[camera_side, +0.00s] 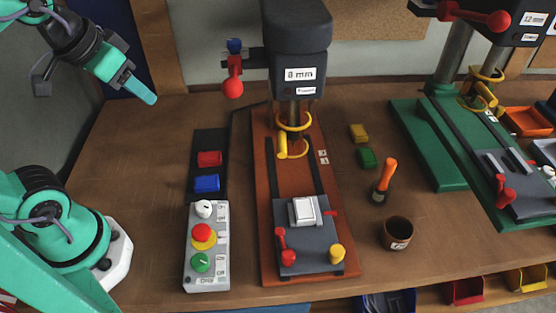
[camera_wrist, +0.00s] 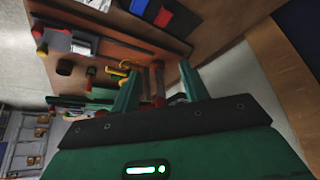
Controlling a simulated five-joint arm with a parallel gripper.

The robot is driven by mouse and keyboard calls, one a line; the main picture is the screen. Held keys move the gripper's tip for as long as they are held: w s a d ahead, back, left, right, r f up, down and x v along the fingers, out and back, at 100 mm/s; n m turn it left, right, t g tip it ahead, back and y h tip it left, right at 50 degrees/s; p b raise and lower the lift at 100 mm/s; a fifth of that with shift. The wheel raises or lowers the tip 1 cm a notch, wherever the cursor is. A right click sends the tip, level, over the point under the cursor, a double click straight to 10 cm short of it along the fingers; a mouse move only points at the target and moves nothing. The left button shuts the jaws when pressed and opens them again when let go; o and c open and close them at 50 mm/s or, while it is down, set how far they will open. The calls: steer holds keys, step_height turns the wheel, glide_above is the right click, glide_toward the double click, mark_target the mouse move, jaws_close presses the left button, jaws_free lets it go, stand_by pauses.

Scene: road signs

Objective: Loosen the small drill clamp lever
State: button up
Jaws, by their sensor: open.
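The small drill (camera_side: 296,60) stands mid-bench with an "8 mm" label. On the grey vise (camera_side: 312,255) at its base is a red clamp lever (camera_side: 281,243), front left, beside a yellow knob (camera_side: 337,252). A white block (camera_side: 304,211) sits in the vise. In the wrist view, the lever appears as a small red shape (camera_wrist: 37,32) at upper left. My gripper (camera_side: 144,92) is open and empty, in the air at upper left, well away from the lever. In the wrist view, its fingers (camera_wrist: 157,86) are apart.
A control box (camera_side: 206,245) and red (camera_side: 209,158) and blue (camera_side: 206,184) blocks lie left of the small drill. An orange-handled tool (camera_side: 387,175) and dark cup (camera_side: 396,233) stand right. A larger green drill (camera_side: 430,145) is at far right. Bench left of the control box is clear.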

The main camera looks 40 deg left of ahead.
steer(key=w+d+r+m+g, duration=0.3)
steer(key=w+d, duration=0.1)
steer(key=d, duration=0.4)
steer(key=w+d+r+m+g, duration=0.2)
steer(key=w+d+r, duration=0.15)
steer(key=d, duration=0.35)
steer(key=m+g+y, duration=0.3)
steer(key=m, duration=0.2)
glide_above(289, 253)
steer(key=w+d, duration=0.2)
steer(key=d, duration=0.1)
step_height(289, 253, down, 5)
step_height(289, 253, down, 16)
steer(key=shift+a+f, duration=0.15)
steer(key=shift+f, duration=0.05)
steer(key=shift+w+f, duration=0.1)
steer(key=shift+y, duration=0.3)
steer(key=shift+x, duration=3.8)
steer(key=shift+c, duration=0.5)
